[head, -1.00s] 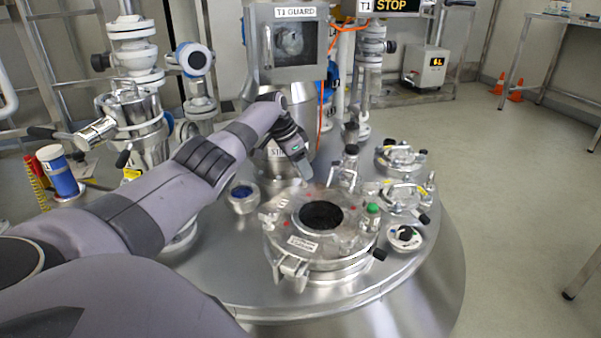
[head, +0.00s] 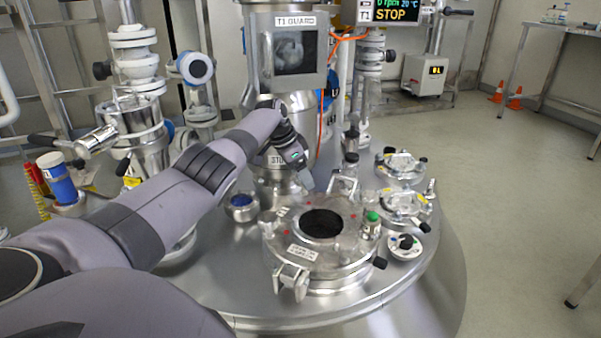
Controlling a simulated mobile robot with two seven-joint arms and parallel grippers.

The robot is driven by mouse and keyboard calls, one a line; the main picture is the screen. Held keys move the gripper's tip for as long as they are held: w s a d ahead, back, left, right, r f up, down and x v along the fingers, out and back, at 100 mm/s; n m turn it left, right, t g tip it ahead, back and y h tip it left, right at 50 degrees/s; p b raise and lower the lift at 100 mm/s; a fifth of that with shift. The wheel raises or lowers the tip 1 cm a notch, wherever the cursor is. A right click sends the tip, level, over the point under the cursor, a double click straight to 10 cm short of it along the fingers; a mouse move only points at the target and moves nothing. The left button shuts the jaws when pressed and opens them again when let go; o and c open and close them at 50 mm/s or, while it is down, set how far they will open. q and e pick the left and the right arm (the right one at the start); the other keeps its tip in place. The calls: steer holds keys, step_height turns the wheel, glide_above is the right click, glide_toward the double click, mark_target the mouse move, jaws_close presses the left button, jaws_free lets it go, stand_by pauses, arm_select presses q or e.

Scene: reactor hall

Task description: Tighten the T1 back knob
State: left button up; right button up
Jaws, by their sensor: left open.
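The round steel T1 manway cover (head: 283,243), with a dark round opening in its middle, sits on the vessel top. At its back edge stands a metal clamp fitting (head: 345,184) with a dark knob (head: 351,157) on top; I cannot tell how tight it is. A black knob (head: 380,262) sticks out at the right, and another clamp (head: 290,280) is at the front left. My left gripper (head: 307,185) points down behind the cover, left of the back knob and apart from it. It is open and holds nothing visible. My right gripper is out of view.
A steel column (head: 285,180) with the T1 GUARD box (head: 288,50) stands behind my left gripper. A small blue-centred port (head: 241,208) is left of the cover. The right floor is mostly open.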

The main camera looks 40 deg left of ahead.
arm_select(q)
steer(key=shift+s+a+r, duration=0.1)
steer(key=shift+s+r, duration=0.05)
steer(key=shift+r, duration=0.3)
steer(key=shift+p+v, duration=0.95)
steer(key=shift+p, duration=0.1)
steer(key=p+v, duration=0.1)
steer(key=v, duration=0.3)
steer(key=shift+s+p, duration=0.1)
steer(key=shift+p, duration=0.25)
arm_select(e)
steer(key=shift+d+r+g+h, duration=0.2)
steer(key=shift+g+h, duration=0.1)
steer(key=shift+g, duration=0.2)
